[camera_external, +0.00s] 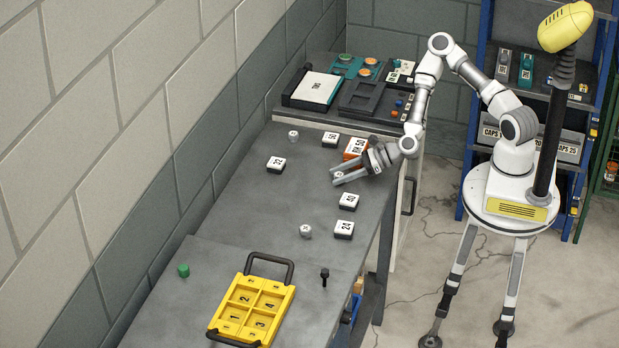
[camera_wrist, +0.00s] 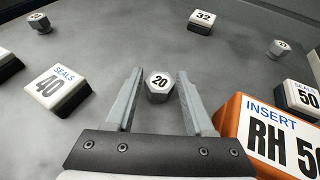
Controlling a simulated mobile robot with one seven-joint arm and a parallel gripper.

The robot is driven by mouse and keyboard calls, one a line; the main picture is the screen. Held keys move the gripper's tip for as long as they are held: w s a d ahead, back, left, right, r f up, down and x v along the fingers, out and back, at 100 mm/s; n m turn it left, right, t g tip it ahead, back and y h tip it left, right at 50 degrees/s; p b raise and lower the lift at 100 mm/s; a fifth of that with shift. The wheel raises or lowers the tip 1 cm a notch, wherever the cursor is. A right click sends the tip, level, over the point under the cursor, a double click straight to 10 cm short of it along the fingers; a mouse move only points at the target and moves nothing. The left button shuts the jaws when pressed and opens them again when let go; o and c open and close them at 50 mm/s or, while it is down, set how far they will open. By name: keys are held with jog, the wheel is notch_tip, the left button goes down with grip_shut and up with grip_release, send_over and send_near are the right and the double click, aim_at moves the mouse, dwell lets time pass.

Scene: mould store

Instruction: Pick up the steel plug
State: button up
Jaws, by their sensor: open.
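Three small grey hexagonal steel plugs stand on the grey bench. One steel plug (camera_wrist: 159,86), marked 20 on its white top, is upright between the two fingers of my gripper (camera_wrist: 160,76) in the wrist view. The fingers are open, with a gap on each side of it. In the external view my gripper (camera_external: 333,176) reaches low over the bench from the right, with that plug (camera_external: 339,175) partly hidden between its fingers. A second plug (camera_external: 293,135) stands farther back, also at right in the wrist view (camera_wrist: 279,48). A third plug (camera_external: 305,230) stands nearer, also at upper left in the wrist view (camera_wrist: 40,22).
An orange insert box (camera_wrist: 270,135) is close right of my gripper in the wrist view. Blocks marked 40 (camera_wrist: 52,90), 50 (camera_wrist: 300,97) and 32 (camera_wrist: 202,21) stand around. A yellow tray (camera_external: 252,308) sits at the front. Bare bench lies left of the gripper.

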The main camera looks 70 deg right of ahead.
grip_shut()
jog(key=shift+r, duration=0.1)
